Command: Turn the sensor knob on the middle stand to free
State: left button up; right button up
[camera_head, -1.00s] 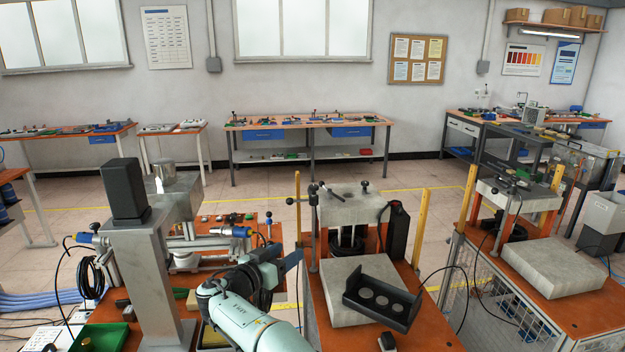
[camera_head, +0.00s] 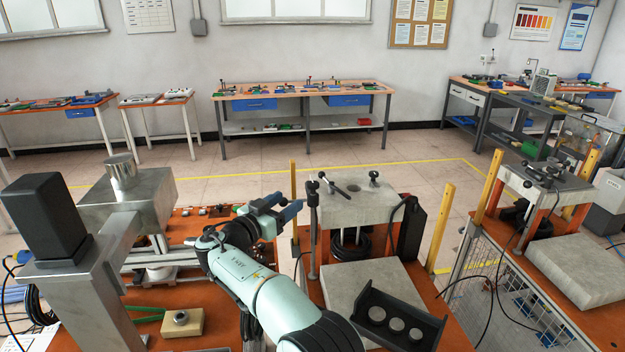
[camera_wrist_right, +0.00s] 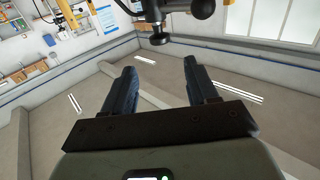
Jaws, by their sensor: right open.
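A black ball-ended lever (camera_head: 335,185) lies on the block's left part. A black knob (camera_head: 312,187) tops the thin post at the stand's left side; I cannot tell which one is the sensor knob. My right gripper (camera_head: 284,207) is open and empty, to the left of that post and apart from it. In the right wrist view, my open blue-black fingers (camera_wrist_right: 159,68) point towards a dark knob (camera_wrist_right: 160,39) and a black ball (camera_wrist_right: 203,8). My left gripper is out of view.
A yellow post (camera_head: 294,195) stands close behind my right gripper. Another stand (camera_head: 545,192) is at the right. A grey metal column (camera_head: 95,275) stands at the left.

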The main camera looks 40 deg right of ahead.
aim_at(310, 184)
jog(key=p+x, duration=0.4)
jog(key=x, duration=0.7)
jog(key=shift+w+r, duration=0.15)
jog(key=shift+r, duration=0.05)
jog(key=shift+w+d+f, duration=0.1)
jog(key=shift+d+f, duration=0.05)
jog(key=shift+d, duration=0.35)
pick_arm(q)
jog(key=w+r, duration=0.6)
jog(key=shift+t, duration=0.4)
